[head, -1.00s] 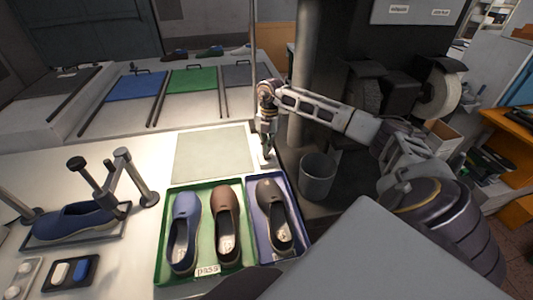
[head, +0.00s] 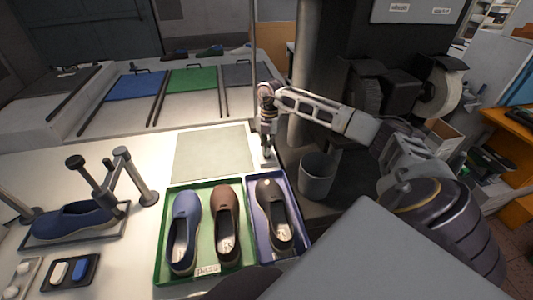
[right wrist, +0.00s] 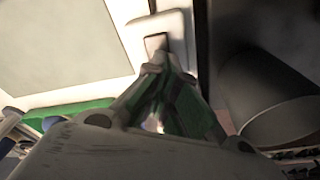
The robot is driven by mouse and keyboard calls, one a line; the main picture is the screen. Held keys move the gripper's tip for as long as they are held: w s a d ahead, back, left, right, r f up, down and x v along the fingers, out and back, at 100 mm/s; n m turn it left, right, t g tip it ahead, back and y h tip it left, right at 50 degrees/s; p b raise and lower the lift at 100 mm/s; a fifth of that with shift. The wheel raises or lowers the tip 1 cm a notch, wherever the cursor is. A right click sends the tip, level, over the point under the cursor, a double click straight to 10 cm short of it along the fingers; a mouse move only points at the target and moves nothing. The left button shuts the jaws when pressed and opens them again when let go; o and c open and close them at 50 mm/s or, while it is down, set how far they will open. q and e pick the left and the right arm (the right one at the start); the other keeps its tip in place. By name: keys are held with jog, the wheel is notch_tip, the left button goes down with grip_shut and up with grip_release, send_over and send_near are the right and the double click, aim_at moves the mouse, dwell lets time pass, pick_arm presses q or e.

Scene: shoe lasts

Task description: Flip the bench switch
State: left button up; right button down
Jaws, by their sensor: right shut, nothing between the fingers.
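The bench switch (right wrist: 172,27) is a pale plate with a dark rocker or slot, at the right edge of the bench in the right wrist view. In the head view its plate (head: 267,164) is small and mostly hidden by my right gripper (head: 266,154). That gripper points down at the switch, shut and empty. In the right wrist view its closed fingertips (right wrist: 160,62) are at the near end of the dark part; I cannot tell whether they touch it. Which way the switch is set is unclear. My left gripper is not in view.
A pale mat (head: 213,152) lies left of the switch. A green tray (head: 160,240) with a blue and a brown shoe and a blue tray (head: 296,225) with a dark shoe are nearer. A grey bin (head: 317,176) stands right of the bench edge, beside a dark column (head: 318,80).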

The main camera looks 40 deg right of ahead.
jog(key=shift+f+b, duration=0.35)
jog(key=shift+f, duration=0.45)
dwell(1.0)
jog(key=shift+r, duration=0.1)
jog(key=shift+r+p, duration=0.55)
jog(key=shift+r, duration=0.05)
jog(key=shift+r+p, duration=2.05)
jog(key=shift+r, duration=0.8)
jog(key=shift+f, duration=0.1)
